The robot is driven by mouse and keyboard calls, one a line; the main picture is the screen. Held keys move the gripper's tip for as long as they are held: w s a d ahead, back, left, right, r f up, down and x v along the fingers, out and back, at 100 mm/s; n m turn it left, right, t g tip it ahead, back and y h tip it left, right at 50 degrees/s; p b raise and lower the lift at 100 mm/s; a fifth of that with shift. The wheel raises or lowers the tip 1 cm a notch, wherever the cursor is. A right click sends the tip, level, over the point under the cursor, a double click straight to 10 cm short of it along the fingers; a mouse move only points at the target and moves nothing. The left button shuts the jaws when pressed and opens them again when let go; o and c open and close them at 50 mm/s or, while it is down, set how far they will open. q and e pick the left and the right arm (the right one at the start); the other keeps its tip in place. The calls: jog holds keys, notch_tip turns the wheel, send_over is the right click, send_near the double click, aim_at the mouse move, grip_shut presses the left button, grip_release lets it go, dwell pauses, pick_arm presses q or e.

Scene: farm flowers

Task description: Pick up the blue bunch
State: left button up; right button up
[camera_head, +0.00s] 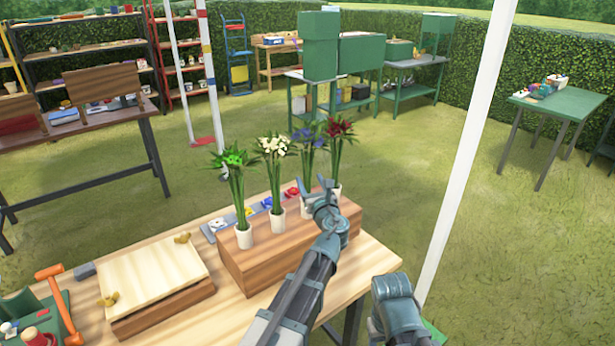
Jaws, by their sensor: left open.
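The blue bunch (308,135) stands upright, third from the left in a row of bunches in white pots on a wooden block (265,262). Its long green stems rise from a white pot (306,207). My left gripper (318,190) is open, just in front of and right of the lower stems of the blue bunch. It partly covers that pot and the base of the red bunch (339,130). I cannot tell whether the jaws touch the stems. Part of my right arm shows at lower right, but its gripper fingers do not show.
The green bunch (233,160) and white bunch (272,148) stand left of the blue one. A grey strip with coloured items (291,192) lies behind. A pale board (150,280) and an orange-handled tool (52,290) are at left. A white pole (460,170) rises at right.

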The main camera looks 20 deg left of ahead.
aim_at(305, 173)
pick_arm(q)
jog(key=x, duration=0.5)
jog(key=shift+a, duration=0.25)
grip_shut()
